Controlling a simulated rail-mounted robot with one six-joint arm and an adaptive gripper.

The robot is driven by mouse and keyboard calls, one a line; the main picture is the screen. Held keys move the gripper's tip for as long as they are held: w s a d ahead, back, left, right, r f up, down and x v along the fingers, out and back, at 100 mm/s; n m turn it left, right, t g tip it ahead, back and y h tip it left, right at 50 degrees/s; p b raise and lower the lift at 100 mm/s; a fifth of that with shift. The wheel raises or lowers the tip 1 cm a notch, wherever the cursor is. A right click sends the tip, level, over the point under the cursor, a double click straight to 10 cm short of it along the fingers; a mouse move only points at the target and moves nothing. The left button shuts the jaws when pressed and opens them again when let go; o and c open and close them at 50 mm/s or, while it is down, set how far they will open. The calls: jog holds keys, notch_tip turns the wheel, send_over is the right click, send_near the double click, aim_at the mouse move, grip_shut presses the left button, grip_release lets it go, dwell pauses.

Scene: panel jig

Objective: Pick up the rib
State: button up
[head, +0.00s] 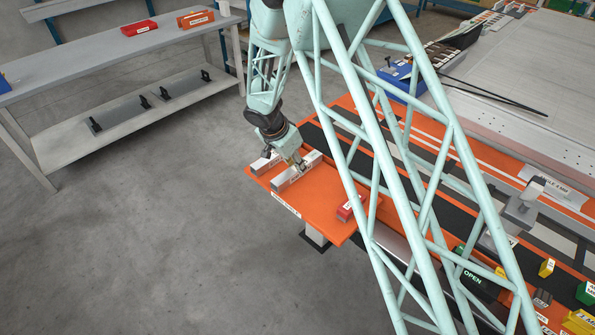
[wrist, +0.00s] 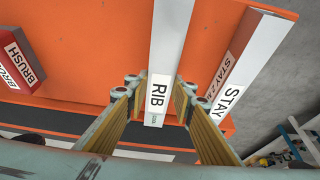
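The rib (wrist: 168,50) is a long pale bar with a white label reading RIB, lying on an orange tray (wrist: 90,50). In the head view the rib (head: 290,178) lies near the tray's far left end. My gripper (wrist: 160,92) is open, with one finger on each side of the rib's labelled end and a visible gap on both sides. In the head view my gripper (head: 298,164) is low over the rib and partly covers it. I cannot tell how far down the fingers reach.
A similar bar labelled STAY (wrist: 240,75) lies close to the right finger; it also shows in the head view (head: 265,163). A red BRUSH block (wrist: 18,65) is at the left, also in the head view (head: 350,207). A grey workbench (head: 110,60) stands at the left.

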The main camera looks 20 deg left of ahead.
jog(key=c, duration=0.4)
jog(key=shift+r, duration=0.15)
jog(key=shift+r, duration=1.5)
jog(key=shift+d+r, duration=0.1)
jog(key=shift+r, duration=0.1)
jog(key=s+d+b, duration=0.1)
jog(key=s+d, duration=0.2)
jog(key=s+d+b, duration=0.1)
jog(key=s+d, duration=0.2)
jog(key=d, duration=0.1)
jog(key=s+d+r+b, duration=0.1)
jog(key=s+d, duration=0.2)
jog(key=d, duration=0.1)
jog(key=shift+s+d, duration=0.15)
jog(key=shift+s, duration=0.1)
jog(key=shift+s+d+r, duration=0.15)
jog(key=shift+s+d, duration=0.2)
jog(key=shift+d, duration=0.05)
jog(key=shift+w, duration=0.1)
